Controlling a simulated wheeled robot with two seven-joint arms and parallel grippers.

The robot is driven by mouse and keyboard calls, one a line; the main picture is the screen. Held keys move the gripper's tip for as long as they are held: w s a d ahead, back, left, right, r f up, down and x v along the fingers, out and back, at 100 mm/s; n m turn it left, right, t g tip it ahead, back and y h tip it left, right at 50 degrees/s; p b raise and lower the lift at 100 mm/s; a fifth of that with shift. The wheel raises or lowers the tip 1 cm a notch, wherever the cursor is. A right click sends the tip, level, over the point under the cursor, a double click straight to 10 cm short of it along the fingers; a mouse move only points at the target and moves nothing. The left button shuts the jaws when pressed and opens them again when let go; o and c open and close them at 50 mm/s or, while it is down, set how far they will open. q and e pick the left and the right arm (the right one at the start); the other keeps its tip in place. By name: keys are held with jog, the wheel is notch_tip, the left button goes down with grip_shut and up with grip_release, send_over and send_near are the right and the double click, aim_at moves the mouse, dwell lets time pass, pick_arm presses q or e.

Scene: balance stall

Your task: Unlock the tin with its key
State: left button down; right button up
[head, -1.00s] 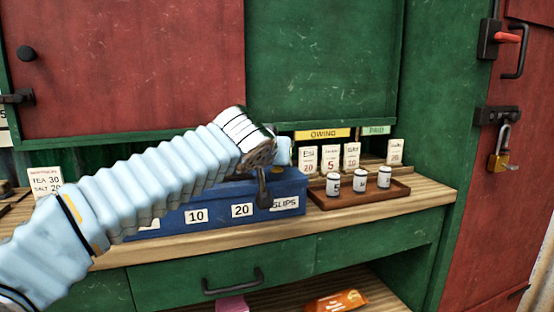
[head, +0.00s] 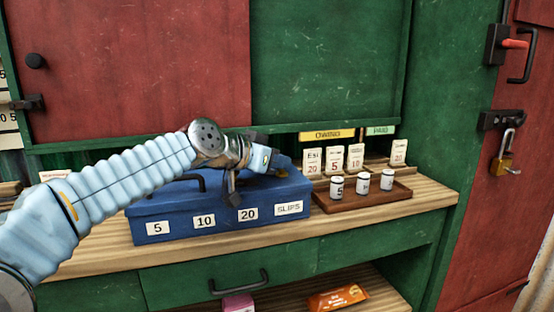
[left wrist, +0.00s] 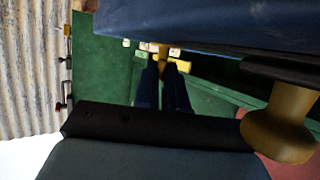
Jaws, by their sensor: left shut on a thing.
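The blue tin (head: 180,208) stands closed on the wooden counter, with 5, 10, 20 and SLIPS labels on its front and a dark handle (head: 182,181) on its lid. My left gripper (head: 284,168) is over the tin's right end, pointing away to the right. In the left wrist view its two dark fingers are close together, shut on a small brass-coloured piece, the key (left wrist: 163,51). Most of the key is hidden, and I cannot tell whether it touches the tin. The tin's keyhole is not visible. My right gripper is not in view.
A brown tray (head: 372,200) with three small white canisters stands right of the tin. Price cards (head: 335,158) stand behind it under the OWING sign (head: 328,134). A brass padlock (head: 503,164) hangs on the red door. A drawer (head: 240,280) is below the counter.

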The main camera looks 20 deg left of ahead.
pick_arm(q)
jog(key=shift+f, duration=0.1)
jog(key=c, duration=1.2)
grip_release()
jog(key=b+v, duration=0.1)
jog(key=v, duration=1.2)
jog(key=shift+s+a+r+b, duration=0.2)
jog(key=shift+s+b, duration=0.05)
jog(key=shift+b, duration=0.05)
jog(key=shift+c, duration=0.3)
